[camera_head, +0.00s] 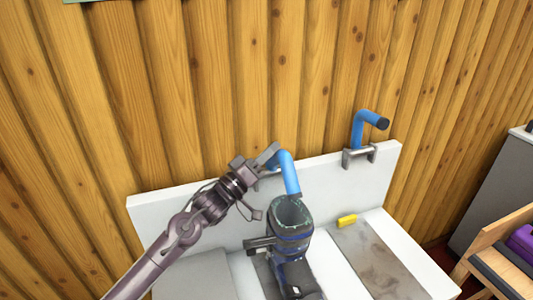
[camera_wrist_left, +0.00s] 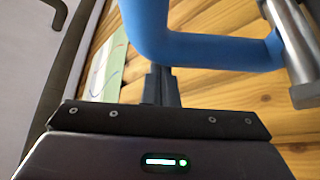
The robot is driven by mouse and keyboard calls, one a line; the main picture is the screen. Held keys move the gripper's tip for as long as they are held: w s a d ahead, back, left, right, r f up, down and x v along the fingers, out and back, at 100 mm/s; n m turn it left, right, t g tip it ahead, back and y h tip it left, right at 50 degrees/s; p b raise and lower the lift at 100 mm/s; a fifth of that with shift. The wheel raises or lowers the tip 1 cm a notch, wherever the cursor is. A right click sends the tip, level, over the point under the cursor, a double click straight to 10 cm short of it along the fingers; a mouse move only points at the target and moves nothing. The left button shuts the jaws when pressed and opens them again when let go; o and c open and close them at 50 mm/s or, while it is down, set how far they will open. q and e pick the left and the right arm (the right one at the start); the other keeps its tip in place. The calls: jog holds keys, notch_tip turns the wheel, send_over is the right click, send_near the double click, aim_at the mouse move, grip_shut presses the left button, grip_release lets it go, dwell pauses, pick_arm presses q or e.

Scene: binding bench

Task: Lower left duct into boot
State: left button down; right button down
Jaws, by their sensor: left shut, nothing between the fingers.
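The left duct (camera_head: 288,172) is a bent blue tube at the back panel. My left gripper (camera_head: 267,154) is at the duct's upper bend, shut and empty. In the left wrist view the blue duct (camera_wrist_left: 205,52) crosses close beside the shut fingers (camera_wrist_left: 161,85); I cannot tell whether they touch it. My right gripper is not in view.
A second blue duct (camera_head: 360,130) sits in a grey bracket (camera_head: 358,155) on the white back panel (camera_head: 340,175). A yellow block (camera_head: 347,220) lies right of the boot, by a grey plate (camera_head: 375,260). A wooden-framed bin (camera_head: 500,250) stands far right.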

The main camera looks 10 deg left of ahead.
pick_arm(q)
jog(key=s+d+f+m+g+h+b, duration=0.3)
jog(key=s+f+m+g+h+b, duration=0.1)
jog(key=m+b, duration=0.6)
notch_tip(320, 180, down, 2)
jog(key=m+g+h, duration=0.1)
jog(key=m+h, duration=0.2)
jog(key=shift+s+f+m+g+b, duration=0.15)
jog(key=shift+s+m+g+b, duration=0.15)
jog(key=shift+s+b, duration=0.1)
jog(key=shift+d, duration=0.1)
